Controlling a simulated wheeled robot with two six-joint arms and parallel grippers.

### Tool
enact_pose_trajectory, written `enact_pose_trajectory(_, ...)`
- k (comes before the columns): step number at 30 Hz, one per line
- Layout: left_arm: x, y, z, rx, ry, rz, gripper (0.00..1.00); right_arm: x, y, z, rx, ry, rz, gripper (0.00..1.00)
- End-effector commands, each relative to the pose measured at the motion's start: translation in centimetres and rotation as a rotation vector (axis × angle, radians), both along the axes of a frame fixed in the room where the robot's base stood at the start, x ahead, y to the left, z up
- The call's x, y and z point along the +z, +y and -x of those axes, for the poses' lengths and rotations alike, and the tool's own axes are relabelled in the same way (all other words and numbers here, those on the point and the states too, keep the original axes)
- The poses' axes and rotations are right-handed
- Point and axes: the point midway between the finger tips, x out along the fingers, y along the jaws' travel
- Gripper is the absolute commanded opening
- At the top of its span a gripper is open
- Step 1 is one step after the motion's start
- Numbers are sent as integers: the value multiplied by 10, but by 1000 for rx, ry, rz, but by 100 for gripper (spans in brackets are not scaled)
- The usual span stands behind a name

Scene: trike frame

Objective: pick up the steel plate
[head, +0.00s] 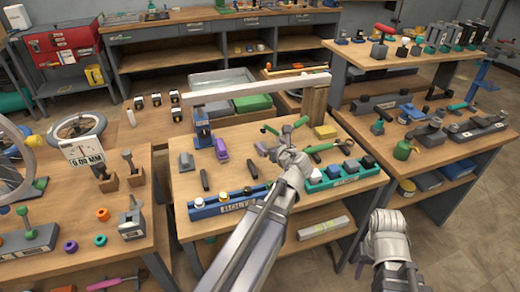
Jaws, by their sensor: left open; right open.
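I cannot pick out a steel plate for certain among the small parts here. My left gripper (281,152) is over the middle of the central bench (228,177), among green-handled tools (325,147); its jaws are small in the view and it holds nothing that I can see. My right gripper (386,222) is at the lower right, past the bench's right edge and over the floor, with nothing visible in it. The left arm hides part of the bench top and of a blue tray (212,208).
A long pale bar (256,88) spans the bench's back, between a blue stand (202,128) and a wooden block (315,101). A green tray (345,176) lies at the front right. Side benches (100,205) hold more parts. Floor is clear at lower right (460,245).

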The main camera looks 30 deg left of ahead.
Motion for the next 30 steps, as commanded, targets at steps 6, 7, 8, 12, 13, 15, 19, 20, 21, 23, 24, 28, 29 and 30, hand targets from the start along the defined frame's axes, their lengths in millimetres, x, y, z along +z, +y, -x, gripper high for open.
enact_pose_trajectory(6, -30, 0, 0, 0, 0, 0, 98, -30, 0, 0, 0, 0, 0, 50)
enact_pose_trajectory(7, -33, 0, 0, 0, 0, 0, 98, -33, 0, 0, 0, 0, 0, 50)
enact_pose_trajectory(8, -36, 0, 0, 0, 0, 0, 98, -36, 0, 0, 0, 0, 0, 50)
enact_pose_trajectory(12, -49, 0, 0, 0, -1, 1, 98, -49, 0, 0, 0, 0, 0, 50)
enact_pose_trajectory(13, -51, 0, 0, 0, -1, 1, 98, -51, 0, 0, 0, 0, 0, 50)
enact_pose_trajectory(15, -57, 0, 0, 0, -1, 1, 98, -57, 0, 0, 0, 0, 0, 50)
enact_pose_trajectory(19, -62, 0, 0, 0, -1, 1, 98, -62, 0, 0, 0, 0, 0, 50)
enact_pose_trajectory(20, -62, 0, 0, 0, -1, 1, 98, -62, 0, 0, 0, 0, 0, 50)
enact_pose_trajectory(21, -62, 0, 0, 0, -1, 1, 98, -62, 0, 0, 0, 0, 0, 50)
enact_pose_trajectory(23, -62, 0, 0, 0, -1, 1, 98, -62, 0, 0, 0, 0, 0, 50)
enact_pose_trajectory(24, -62, 0, 0, 0, -1, 1, 98, -62, 0, 0, 0, 0, 0, 50)
enact_pose_trajectory(28, -65, 5, -5, 1, 0, 0, 98, -65, 0, 0, 0, 0, 0, 50)
enact_pose_trajectory(29, -67, 7, -7, 1, 0, 0, 98, -67, 0, 0, 0, 0, 0, 50)
enact_pose_trajectory(30, -69, 10, -10, 2, 0, 0, 98, -68, 0, 0, 0, 0, 0, 50)
